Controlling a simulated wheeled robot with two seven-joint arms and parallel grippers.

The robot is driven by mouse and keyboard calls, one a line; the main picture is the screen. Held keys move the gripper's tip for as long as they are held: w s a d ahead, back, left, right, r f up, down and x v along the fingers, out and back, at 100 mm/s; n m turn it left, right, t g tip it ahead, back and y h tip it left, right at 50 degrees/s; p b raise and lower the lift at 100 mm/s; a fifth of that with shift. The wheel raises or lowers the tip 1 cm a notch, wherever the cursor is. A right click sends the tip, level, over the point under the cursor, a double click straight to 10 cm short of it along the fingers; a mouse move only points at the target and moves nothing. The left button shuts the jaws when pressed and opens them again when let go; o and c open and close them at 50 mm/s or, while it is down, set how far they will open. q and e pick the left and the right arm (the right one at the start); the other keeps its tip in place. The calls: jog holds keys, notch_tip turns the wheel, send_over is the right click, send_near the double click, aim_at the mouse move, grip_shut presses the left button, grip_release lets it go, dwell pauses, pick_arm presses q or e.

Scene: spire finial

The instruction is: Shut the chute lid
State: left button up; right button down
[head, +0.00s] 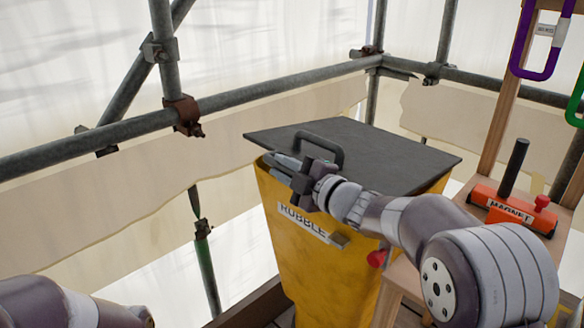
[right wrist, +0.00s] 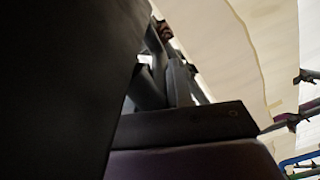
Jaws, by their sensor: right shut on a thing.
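The yellow chute (head: 300,250) carries a "RUBBLE" label and stands at the middle of the head view. Its dark grey lid (head: 390,150) lies across the top, with a gap showing between lid and rim at the front left. The lid has a black bar handle (head: 328,142). My right gripper (head: 308,168) is shut on the handle at the lid's front left side. In the right wrist view the gripper's fingers (right wrist: 165,85) show beside a large dark surface, likely the lid (right wrist: 60,80). My left arm shows at the bottom left; its gripper is out of view.
Scaffold tubes (head: 230,100) run behind and left of the chute, with pale sheeting beyond. An orange magnet tool (head: 512,208) sits on a wooden stand at the right. A purple carabiner (head: 520,50) and a green one (head: 577,100) hang at the upper right.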

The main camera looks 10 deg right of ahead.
jog(key=shift+a+f+b, duration=0.1)
jog(key=shift+f+b, duration=0.3)
jog(key=shift+f, duration=0.4)
pick_arm(q)
jog(key=shift+f, duration=0.75)
pick_arm(e)
jog(key=c, duration=1)
grip_release()
jog(key=shift+r+p, duration=1.25)
jog(key=shift+r, duration=1.1)
pick_arm(q)
notch_tip(320, 180, up, 5)
jog(key=p, duration=0.3)
jog(key=shift+r, duration=0.2)
pick_arm(e)
jog(key=s+d+r, duration=0.2)
jog(key=d, duration=0.1)
jog(key=s+d+r, duration=0.2)
jog(key=d, duration=0.1)
jog(key=s+d+r, duration=0.2)
jog(key=s+d, duration=0.1)
jog(key=shift+d+r, duration=0.15)
jog(key=shift+d, duration=0.15)
